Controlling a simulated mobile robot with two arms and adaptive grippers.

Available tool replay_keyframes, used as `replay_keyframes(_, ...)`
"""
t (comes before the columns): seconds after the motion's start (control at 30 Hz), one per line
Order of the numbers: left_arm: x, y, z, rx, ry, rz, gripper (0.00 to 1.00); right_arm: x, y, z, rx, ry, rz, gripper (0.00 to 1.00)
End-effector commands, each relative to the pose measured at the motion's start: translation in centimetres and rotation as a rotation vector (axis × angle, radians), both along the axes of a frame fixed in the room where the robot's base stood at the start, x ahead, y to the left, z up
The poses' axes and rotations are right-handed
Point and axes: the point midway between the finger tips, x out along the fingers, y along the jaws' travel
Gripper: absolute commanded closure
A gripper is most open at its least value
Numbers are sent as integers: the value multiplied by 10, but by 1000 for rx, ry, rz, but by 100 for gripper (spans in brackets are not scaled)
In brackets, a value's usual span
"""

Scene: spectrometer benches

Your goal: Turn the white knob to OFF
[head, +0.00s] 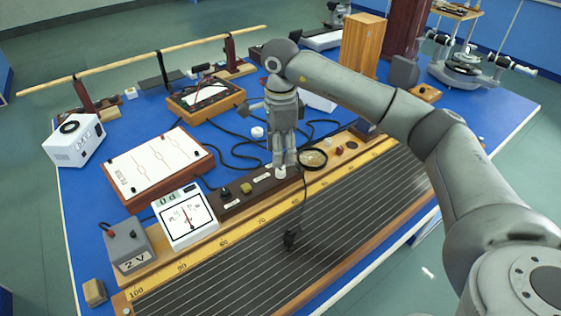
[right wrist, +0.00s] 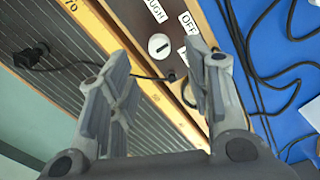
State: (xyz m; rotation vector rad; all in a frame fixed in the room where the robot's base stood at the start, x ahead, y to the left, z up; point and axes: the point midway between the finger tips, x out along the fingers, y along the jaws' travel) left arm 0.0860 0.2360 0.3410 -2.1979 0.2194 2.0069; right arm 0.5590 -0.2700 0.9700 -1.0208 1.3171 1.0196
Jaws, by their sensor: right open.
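The white knob (head: 281,172) sits on the dark brown strip of the long wire board, directly below my right gripper (head: 285,158). In the right wrist view the white knob (right wrist: 159,46) shows round, with a dark line across its face. An OFF label (right wrist: 188,22) lies to its upper right, and a label ending in "OUGH" (right wrist: 155,10) lies above it. My right gripper (right wrist: 160,62) is open and points down, its fingers apart on either side of the knob in the picture. I cannot tell whether they touch it. My left gripper is not in view.
A meter (head: 185,217) and a grey 2 V box (head: 128,246) stand to the left. Black cables (head: 235,150) lie behind, and a black jockey (head: 289,240) rests on the wires in front.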

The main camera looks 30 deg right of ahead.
Motion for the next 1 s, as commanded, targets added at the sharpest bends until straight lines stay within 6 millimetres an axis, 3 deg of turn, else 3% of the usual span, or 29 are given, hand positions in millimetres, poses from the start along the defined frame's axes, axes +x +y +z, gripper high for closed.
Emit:
replay_keyframes(0.1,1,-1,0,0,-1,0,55,1,0,27,0,-3,0,54)
replay_keyframes(0.33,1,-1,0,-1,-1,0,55,0,0,57,0,0,0,54)
replay_keyframes(1.0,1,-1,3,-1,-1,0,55,0,0,66,0,1,0,54)
